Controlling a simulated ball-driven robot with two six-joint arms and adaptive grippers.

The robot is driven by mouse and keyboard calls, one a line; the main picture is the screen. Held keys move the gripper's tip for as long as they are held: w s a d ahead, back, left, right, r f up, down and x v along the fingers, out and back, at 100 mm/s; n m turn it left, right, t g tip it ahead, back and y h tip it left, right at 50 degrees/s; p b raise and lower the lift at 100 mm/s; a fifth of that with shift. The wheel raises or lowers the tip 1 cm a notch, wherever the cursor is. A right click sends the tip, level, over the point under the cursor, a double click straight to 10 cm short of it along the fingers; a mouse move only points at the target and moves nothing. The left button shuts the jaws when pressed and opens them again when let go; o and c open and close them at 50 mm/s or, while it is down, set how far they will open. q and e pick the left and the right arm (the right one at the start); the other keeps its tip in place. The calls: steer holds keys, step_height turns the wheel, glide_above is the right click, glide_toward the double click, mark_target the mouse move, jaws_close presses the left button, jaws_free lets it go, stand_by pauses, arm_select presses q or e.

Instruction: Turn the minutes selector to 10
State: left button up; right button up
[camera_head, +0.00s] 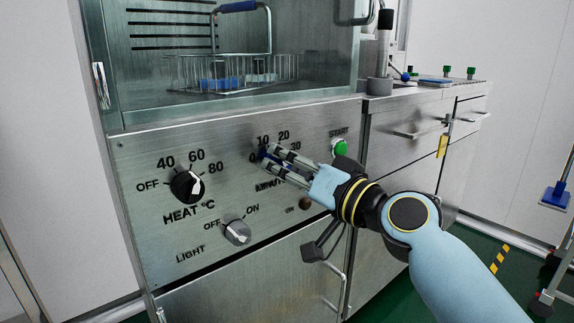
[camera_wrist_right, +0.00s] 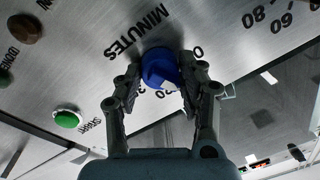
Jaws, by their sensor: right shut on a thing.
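The minutes selector is a blue knob (camera_wrist_right: 158,68) on the steel front panel, above the MINUTES label in the head view. My right gripper (camera_head: 268,160) is shut on it, with one finger on each side, as the right wrist view shows. In the head view the fingers cover most of the knob, and only a little blue shows. The marks 0, 10, 20 and 30 stand around it. My left gripper is not in view.
The black heat knob (camera_head: 187,186) and the grey light knob (camera_head: 237,232) are to the left on the same panel. The green START button (camera_head: 340,147) is to the right. A wire basket (camera_head: 285,68) stands in the glass chamber above.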

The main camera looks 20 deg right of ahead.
steer(key=shift+r, duration=0.1)
steer(key=o, duration=1.1)
steer(key=shift+d, duration=0.1)
steer(key=shift+o, duration=0.2)
steer(key=v, duration=1.2)
